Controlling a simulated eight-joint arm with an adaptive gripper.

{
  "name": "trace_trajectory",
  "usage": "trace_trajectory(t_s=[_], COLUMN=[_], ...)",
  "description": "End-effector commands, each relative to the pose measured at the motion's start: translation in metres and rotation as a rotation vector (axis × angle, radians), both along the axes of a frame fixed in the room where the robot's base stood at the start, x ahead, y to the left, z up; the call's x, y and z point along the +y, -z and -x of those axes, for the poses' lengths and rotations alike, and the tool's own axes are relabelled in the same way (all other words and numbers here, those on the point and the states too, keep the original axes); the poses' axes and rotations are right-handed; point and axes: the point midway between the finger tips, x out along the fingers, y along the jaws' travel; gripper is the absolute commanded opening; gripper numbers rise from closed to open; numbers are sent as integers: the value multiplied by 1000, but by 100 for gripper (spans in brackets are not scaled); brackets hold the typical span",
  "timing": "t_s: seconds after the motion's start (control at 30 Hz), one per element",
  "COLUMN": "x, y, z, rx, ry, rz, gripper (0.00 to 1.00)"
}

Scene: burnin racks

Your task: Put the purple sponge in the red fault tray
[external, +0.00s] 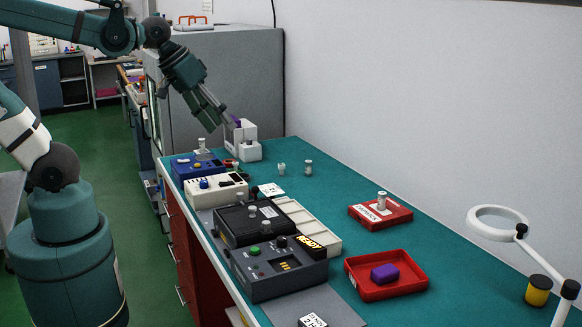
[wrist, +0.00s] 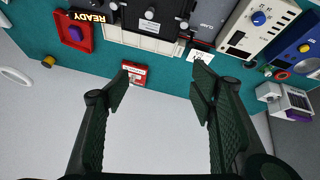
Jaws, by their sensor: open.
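The purple sponge (external: 384,273) is a small block lying inside an open, shallow red tray (external: 405,290) at the near right of the bench. In the wrist view the sponge (wrist: 75,33) also sits within the red tray (wrist: 88,46) at upper left. Another red tray or box (external: 400,215), with a white label and a pale cylinder, stands farther back; it also shows in the wrist view (wrist: 139,82). My gripper (external: 220,121) is open and empty, raised near the bench's far end, well away from the sponge.
A white device (external: 246,140) with a purple part stands close to my gripper. Dark and cream control boxes (external: 270,272) line the left edge. A white lamp ring (external: 497,222) and a yellow spool (external: 538,290) are at right. The middle teal bench top is mostly clear.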

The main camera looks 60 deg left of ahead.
Motion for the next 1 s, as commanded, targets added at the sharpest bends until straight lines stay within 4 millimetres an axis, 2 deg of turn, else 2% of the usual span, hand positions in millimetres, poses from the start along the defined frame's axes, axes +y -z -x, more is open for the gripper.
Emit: trace_trajectory(t_s=[0.2,0.4,1.0], x=[19,30,33], y=[8,13,15], z=[30,45,49], rx=[-42,-65,-72], ry=[87,140,159], rz=[-98,-161,-182], gripper=[56,56,56])
